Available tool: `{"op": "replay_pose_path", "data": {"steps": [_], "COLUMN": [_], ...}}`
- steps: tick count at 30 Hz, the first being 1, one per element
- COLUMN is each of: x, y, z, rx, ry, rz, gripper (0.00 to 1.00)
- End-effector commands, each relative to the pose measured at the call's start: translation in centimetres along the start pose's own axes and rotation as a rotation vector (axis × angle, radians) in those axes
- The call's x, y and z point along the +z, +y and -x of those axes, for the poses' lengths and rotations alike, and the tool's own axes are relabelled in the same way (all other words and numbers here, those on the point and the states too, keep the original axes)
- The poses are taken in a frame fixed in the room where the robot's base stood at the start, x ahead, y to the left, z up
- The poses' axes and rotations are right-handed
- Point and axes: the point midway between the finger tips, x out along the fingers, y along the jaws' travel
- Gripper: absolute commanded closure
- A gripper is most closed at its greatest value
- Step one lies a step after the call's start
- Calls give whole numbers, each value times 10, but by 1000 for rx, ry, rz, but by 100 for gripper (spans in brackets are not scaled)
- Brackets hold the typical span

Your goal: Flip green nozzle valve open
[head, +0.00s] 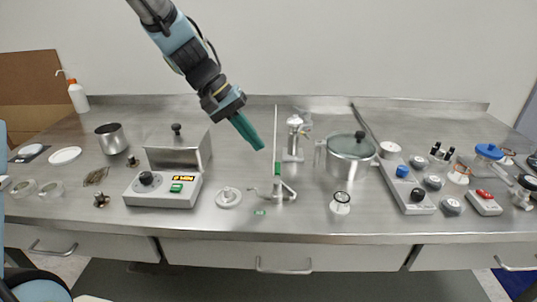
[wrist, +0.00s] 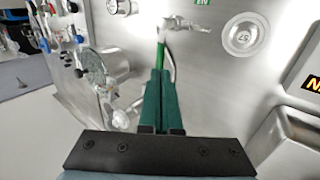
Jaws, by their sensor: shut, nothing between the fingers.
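The green valve piece (head: 277,168) sits on a slim upright metal nozzle stand (head: 285,193) near the middle of the bench. In the wrist view a green part (wrist: 161,52) shows just beyond my fingertips, with the metal nozzle fitting (wrist: 186,25) behind it. My gripper (head: 260,146) has green fingers, pressed together and empty, pointing down and to the right. It is above and slightly left of the valve in the head view. The wrist view shows the shut fingers (wrist: 161,74) too; they hide part of the stand. I cannot tell whether they touch the valve.
A grey device with an orange display (head: 165,188) stands left, beside a round metal disc (head: 228,197). A lidded steel pot (head: 350,155) and a metal fixture (head: 294,138) stand right and behind. A small green label (head: 259,212) lies on bare bench in front.

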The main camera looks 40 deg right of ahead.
Motion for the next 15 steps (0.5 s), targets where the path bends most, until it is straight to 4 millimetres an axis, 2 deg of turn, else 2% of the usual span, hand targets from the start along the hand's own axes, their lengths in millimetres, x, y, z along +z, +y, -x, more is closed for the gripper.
{"op": "replay_pose_path", "data": {"steps": [3, 6, 10, 15], "x": [2, 1, 0, 0], "y": [1, 1, 1, 0], "z": [-23, -38, -53, -60], "rx": [0, 0, 1, 0], "ry": [-6, -4, -2, 0], "rz": [2, 2, 1, -1], "gripper": [100, 100, 100, 100]}}
